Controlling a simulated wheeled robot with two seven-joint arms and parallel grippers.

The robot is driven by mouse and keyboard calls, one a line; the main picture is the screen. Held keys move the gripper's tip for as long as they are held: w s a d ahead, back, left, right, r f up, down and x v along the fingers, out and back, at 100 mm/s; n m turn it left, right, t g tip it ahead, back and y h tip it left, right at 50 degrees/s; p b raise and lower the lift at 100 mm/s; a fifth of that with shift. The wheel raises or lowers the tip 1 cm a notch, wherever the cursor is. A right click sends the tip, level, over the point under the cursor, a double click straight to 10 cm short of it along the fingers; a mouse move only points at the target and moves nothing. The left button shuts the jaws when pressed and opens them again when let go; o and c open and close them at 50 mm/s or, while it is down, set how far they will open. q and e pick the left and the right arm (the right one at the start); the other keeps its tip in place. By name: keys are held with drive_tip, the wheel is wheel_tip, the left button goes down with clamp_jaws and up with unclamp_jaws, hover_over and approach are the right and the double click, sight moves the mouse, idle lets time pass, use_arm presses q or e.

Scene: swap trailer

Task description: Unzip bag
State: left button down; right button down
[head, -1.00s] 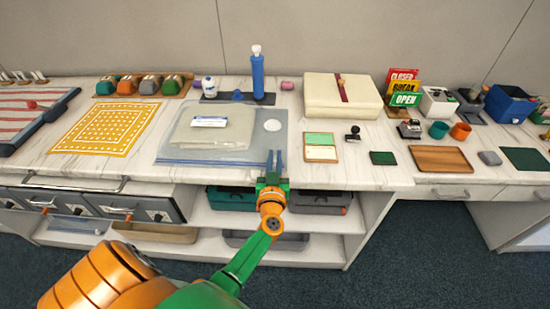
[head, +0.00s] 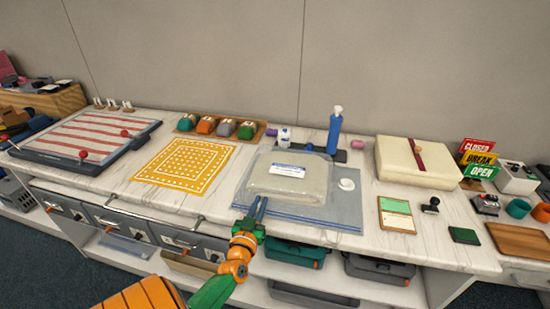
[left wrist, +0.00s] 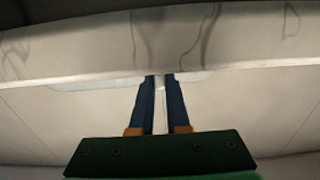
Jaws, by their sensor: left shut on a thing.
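The bag (head: 262,180) is a clear, pale pouch with a white label, lying flat on the worktop. A flat blue-grey translucent sheet (head: 345,212) shows around it; I cannot tell whether it is part of the bag. My left gripper (head: 259,207) is at the front left corner of this sheet, by the table's front edge. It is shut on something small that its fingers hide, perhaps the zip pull. In the left wrist view the fingers (left wrist: 160,82) are close together, with a pale clear strip (left wrist: 110,82) beside their tips. My right gripper is out of view.
A white disc (head: 346,184) lies right of the bag. A blue bottle (head: 335,133) stands behind it. A yellow dotted mat (head: 186,163) is at left, a cream box (head: 415,165) at right. A drawer handle (head: 150,212) juts out below the table edge.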

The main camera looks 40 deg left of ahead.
sight(249, 193)
use_arm(q)
drive_tip(key=shift+s+a+b, duration=0.2)
drive_tip(key=shift+s+a, duration=0.4)
drive_tip(key=shift+a, duration=0.4)
drive_tip(key=shift+s+a+b, duration=0.15)
drive_tip(key=shift+s+a, duration=0.45)
drive_tip(key=shift+a, duration=0.35)
drive_tip(key=c, duration=0.9)
unclamp_jaws()
drive_tip(key=shift+a, duration=0.1)
drive_tip(key=v, duration=0.7)
drive_tip(key=shift+s+p, duration=0.15)
drive_tip(key=shift+p, duration=0.15)
drive_tip(key=shift+f, duration=0.1)
